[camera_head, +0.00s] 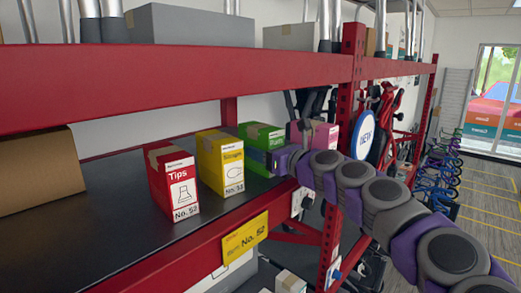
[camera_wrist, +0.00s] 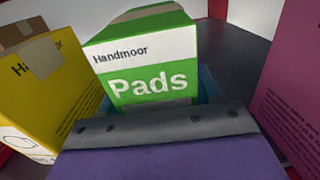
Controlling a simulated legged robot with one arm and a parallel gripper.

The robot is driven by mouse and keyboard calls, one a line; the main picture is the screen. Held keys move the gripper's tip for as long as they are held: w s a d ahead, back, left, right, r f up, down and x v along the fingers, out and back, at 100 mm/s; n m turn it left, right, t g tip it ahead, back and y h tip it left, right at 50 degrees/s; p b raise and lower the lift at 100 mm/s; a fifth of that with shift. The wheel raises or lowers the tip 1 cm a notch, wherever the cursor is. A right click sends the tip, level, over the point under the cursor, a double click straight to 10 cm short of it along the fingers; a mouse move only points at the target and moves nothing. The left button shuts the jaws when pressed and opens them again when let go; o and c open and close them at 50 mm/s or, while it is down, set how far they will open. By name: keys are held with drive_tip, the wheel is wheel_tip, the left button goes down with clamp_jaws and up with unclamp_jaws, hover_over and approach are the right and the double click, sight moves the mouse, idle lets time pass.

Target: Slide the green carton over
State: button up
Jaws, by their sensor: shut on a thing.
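The green carton (camera_head: 260,133), marked "Pads" in the wrist view (camera_wrist: 148,58), stands on the dark shelf between the yellow carton and the pink carton. My gripper (camera_head: 279,161) is at its front face and shut on it. In the wrist view, my gripper (camera_wrist: 160,118) covers the carton's lower part, and a bit of blue finger shows at its right side. The carton looks slightly tilted in that view. The fingertips are mostly hidden.
A yellow carton (camera_head: 220,163) stands close on the left, with a red "Tips" carton (camera_head: 172,181) beyond it. A pink carton (camera_head: 322,135) is on the right, close to my arm. A red shelf beam (camera_head: 220,243) and post (camera_head: 345,100) frame the space.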

drive_tip(key=o, duration=1.3)
drive_tip(key=shift+c, duration=0.2)
drive_tip(key=b+v, duration=0.2)
drive_tip(key=v, duration=1.5)
drive_tip(key=shift+d+b, duration=0.2)
drive_tip(key=shift+b, duration=0.2)
drive_tip(key=shift+s+a, duration=0.1)
